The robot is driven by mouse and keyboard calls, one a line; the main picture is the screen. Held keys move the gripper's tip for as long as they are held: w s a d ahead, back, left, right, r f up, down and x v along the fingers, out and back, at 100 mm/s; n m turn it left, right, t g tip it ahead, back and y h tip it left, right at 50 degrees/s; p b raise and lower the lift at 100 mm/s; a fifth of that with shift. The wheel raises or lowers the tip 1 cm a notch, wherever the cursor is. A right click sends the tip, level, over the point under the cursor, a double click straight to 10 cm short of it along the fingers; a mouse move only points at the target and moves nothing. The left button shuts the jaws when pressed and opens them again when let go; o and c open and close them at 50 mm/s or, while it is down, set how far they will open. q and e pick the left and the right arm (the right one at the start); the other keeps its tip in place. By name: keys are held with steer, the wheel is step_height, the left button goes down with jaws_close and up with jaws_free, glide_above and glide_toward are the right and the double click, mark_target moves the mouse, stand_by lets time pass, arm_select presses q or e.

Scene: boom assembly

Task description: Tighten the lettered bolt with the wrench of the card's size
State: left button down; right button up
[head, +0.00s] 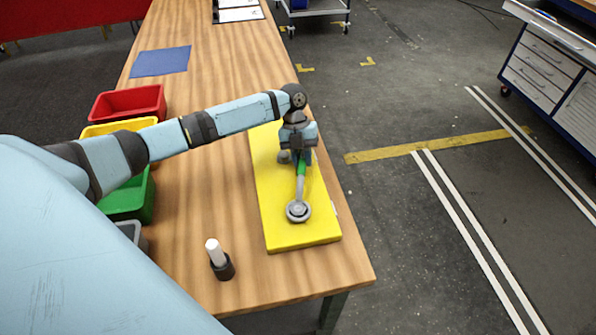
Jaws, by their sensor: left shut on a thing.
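A yellow board (295,235) lies along the right edge of the wooden table. My left gripper (300,160) is over the board, pointing down, and is shut on a wrench (302,184) with a green part on its handle. The wrench's grey ring end (299,210) points toward the near end of the board and appears to be around a round grey bolt head; contact is too small to tell. A grey round part (284,157) shows beside the gripper, partly hidden. No letter or card size is readable. My right gripper is out of view.
A red bin (128,101), a yellow bin (118,127) and a green bin (130,202) stand along the table's left side. A dark holder with a white cylinder (217,256) stands near the front. A blue mat (160,61) lies farther back.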

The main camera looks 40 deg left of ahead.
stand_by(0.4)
arm_select(q)
steer(key=shift+w+d+m, duration=0.25)
steer(key=shift+d+m, duration=0.15)
steer(key=shift+d, duration=0.05)
steer(key=shift+w+d+m+g+b, duration=0.2)
steer(key=shift+d+m+g+b, duration=0.1)
steer(key=shift+d+m+b, duration=0.1)
stand_by(0.5)
steer(key=shift+w+d+m+y, duration=0.2)
steer(key=shift+d+m+y, duration=0.1)
steer(key=shift+d, duration=0.1)
steer(key=shift+w+d+m+b, duration=0.15)
steer(key=shift+d+m+b, duration=0.25)
steer(key=shift+d, duration=0.05)
